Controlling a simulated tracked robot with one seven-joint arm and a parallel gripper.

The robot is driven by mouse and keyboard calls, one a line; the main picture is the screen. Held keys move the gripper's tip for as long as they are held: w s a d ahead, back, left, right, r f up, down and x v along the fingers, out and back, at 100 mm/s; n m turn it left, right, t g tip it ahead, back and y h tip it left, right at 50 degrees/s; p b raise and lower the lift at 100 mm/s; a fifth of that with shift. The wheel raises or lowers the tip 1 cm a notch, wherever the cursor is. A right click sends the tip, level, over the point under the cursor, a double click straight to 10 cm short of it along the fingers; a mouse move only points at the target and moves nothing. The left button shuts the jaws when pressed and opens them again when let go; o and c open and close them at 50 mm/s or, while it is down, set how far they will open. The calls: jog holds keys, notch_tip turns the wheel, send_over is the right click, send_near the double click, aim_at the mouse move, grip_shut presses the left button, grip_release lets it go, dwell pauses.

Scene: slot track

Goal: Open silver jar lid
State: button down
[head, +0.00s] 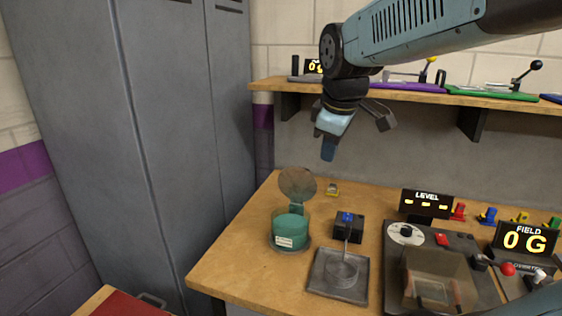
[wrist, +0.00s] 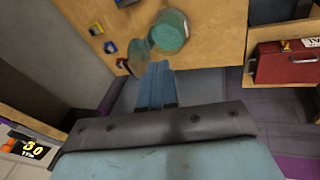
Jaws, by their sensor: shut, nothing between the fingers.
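A round jar (head: 290,232) with teal contents and a pale label stands on the bench, left of centre in the head view. Its greyish see-through round lid (head: 297,184) is tilted up on edge behind the jar, at a hinge-like teal piece. In the wrist view the jar (wrist: 170,30) and the raised lid (wrist: 138,56) lie just beyond my fingertips. My gripper (head: 328,152) is shut and empty, above and behind the jar, pointing down, apart from the lid. Its blue fingers (wrist: 154,72) show together in the wrist view. No plainly silver jar shows.
A grey square tray (head: 325,288) and a black box with a blue top (head: 348,228) stand right of the jar. Further right are a machine with a clear bin (head: 435,280) and a LEVEL display (head: 427,204). A shelf (head: 400,93) runs behind my arm. Grey lockers (head: 130,130) stand left.

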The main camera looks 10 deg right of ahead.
jog(key=w+n+g, duration=0.2)
jog(key=w+n, duration=0.8)
jog(key=n+g, duration=0.1)
jog(key=n, duration=0.9)
send_over(299, 181)
jog(key=a, duration=0.1)
notch_tip(299, 181, down, 2)
jog(key=f, duration=0.1)
notch_tip(299, 181, down, 9)
jog(key=w, duration=0.2)
jog(key=shift+d+f, duration=0.2)
jog(key=shift+d, duration=0.2)
jog(key=shift+w+a, duration=0.15)
jog(key=shift+w, duration=0.15)
